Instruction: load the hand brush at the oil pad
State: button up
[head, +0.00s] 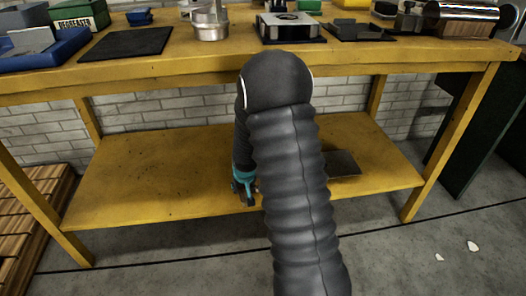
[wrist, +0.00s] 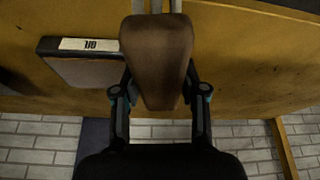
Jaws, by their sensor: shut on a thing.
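My gripper (head: 243,196) reaches down to the lower yellow shelf in the head view, mostly behind my own arm. In the wrist view my gripper (wrist: 159,92) is shut on the brown handle of the hand brush (wrist: 160,55). The brush's bristles cannot be made out. The oil pad (wrist: 88,71) is a brownish pad in a dark tray with a white label reading OIL, upside down in this view. It lies left of the brush, apart from it. In the head view the oil pad (head: 343,163) is a dark flat square on the shelf, right of my arm, partly hidden by it.
The workbench top (head: 180,72) overhangs the lower shelf (head: 130,180). On top stand a metal pot (head: 210,24), a dark mat (head: 125,43), a blue tray (head: 45,50) and other items. Yellow legs bound the shelf. Its left half is clear. A wooden pallet (head: 35,210) lies left.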

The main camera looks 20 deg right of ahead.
jog(key=w+d+r+m+p, duration=0.1)
jog(key=w+d+r, duration=0.2)
jog(key=d, duration=0.3)
jog(key=w+d+r+m+p, duration=0.1)
jog(key=w+d+r, duration=0.2)
jog(key=d, duration=0.2)
jog(key=shift+h, duration=0.3)
jog(key=shift+w+d+f+b, duration=0.1)
jog(key=shift+f+b, duration=0.8)
jog(key=shift+f, duration=0.7)
jog(key=shift+d+f+b, duration=0.1)
jog(key=shift+f+b, duration=0.75)
jog(key=shift+f, duration=0.75)
jog(key=shift+a+f+b, duration=0.1)
jog(key=shift+f+b, duration=0.45)
jog(key=shift+b, duration=0.1)
notch_tip(320, 180, up, 7)
jog(key=p, duration=0.3)
